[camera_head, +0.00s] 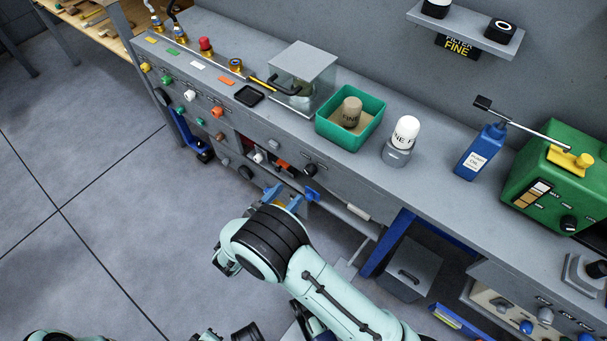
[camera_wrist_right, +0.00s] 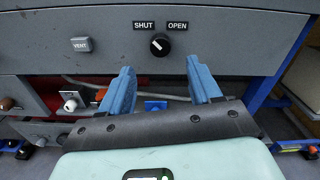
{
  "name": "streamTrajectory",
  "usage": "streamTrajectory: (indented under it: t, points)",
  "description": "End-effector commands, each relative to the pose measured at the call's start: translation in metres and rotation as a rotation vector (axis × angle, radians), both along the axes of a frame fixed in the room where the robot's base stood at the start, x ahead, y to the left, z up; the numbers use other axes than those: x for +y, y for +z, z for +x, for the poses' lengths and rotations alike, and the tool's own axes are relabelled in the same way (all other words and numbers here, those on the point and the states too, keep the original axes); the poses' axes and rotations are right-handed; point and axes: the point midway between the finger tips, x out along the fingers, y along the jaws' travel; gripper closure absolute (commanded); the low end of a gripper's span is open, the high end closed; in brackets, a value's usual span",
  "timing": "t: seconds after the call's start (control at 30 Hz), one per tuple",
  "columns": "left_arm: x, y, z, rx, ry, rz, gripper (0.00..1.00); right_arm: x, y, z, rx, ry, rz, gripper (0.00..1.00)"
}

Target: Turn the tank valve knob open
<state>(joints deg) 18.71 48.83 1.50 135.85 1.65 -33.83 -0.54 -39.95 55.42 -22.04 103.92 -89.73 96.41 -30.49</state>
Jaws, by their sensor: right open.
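The tank valve knob is a small round black knob with a white mark, on the grey front panel between the labels SHUT and OPEN. In the right wrist view the knob (camera_wrist_right: 160,44) has its mark on the left, toward SHUT. It also shows in the head view (camera_head: 310,170). My right gripper (camera_wrist_right: 160,78) is open, its two blue fingers pointing at the panel, one to each side below the knob. Nothing is between them, and they are apart from the knob. In the head view the right gripper (camera_head: 284,197) is just below and left of it. My left gripper's fingers do not show.
A VENT button (camera_wrist_right: 81,44) is left of the knob. Below are more knobs, such as a white one (camera_wrist_right: 71,103). On the bench above stand a green bin (camera_head: 367,136), a clear box (camera_head: 318,70) and a blue oil bottle (camera_head: 481,152). The floor at left is clear.

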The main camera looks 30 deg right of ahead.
Motion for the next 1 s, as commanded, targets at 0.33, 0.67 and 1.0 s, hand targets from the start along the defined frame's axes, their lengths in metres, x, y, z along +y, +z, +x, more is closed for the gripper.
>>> streamTrajectory:
  t: [0.33,0.67,1.0]
  points:
    - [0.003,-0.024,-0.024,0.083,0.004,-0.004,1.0,-0.066,-0.002,0.026,0.0,-0.004,0.001,0.37]
    - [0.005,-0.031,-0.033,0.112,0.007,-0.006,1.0,-0.086,-0.001,0.035,0.002,-0.001,0.001,0.37]
    - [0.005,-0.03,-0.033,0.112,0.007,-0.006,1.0,-0.086,-0.001,0.035,0.002,-0.001,0.001,0.79]
